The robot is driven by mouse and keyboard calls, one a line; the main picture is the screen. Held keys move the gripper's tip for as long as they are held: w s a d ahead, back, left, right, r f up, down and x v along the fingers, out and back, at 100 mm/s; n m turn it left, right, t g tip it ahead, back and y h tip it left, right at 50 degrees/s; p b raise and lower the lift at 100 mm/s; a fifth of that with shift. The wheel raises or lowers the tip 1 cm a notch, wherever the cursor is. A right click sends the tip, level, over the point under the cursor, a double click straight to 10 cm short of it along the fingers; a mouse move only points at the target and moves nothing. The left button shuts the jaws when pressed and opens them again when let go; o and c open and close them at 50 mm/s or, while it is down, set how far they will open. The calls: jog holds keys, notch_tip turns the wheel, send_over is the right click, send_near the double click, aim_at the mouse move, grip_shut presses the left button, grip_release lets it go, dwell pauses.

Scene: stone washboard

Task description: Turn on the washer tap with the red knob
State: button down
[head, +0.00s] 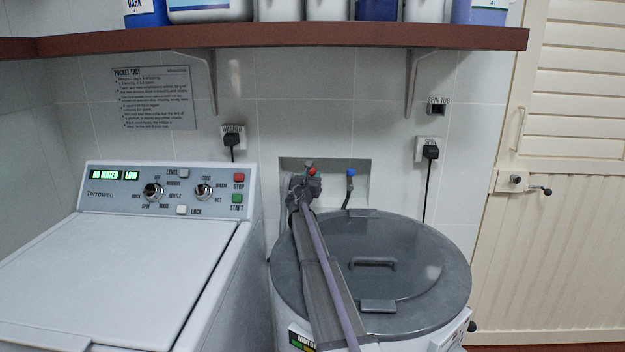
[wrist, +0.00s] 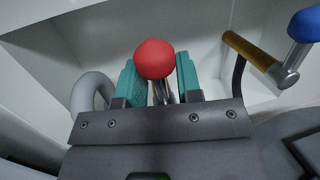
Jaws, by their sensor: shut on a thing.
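The red knob (wrist: 154,59) of the washer tap sits between the two teal finger pads of my gripper (wrist: 158,80) in the wrist view. The gripper is shut on it. In the head view the red knob (head: 312,171) shows at the recessed wall box, with my gripper (head: 306,181) right at it. The tap body under the knob is mostly hidden by the gripper. The washer display (head: 115,175) reads "NO WATER" and "LOW".
A tap with a blue knob (head: 350,172) is just right of the red one; its brass pipe (wrist: 250,55) is close to my gripper. The grey-lidded spin tub (head: 425,265) stands below. The white washer (head: 120,270) is at left. A shelf (head: 290,37) with bottles hangs above.

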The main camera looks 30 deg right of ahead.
dwell(0.3)
jog(key=c, duration=0.8)
grip_release()
jog(key=b+v, duration=0.1)
jog(key=v, duration=1)
jog(key=shift+b, duration=0.3)
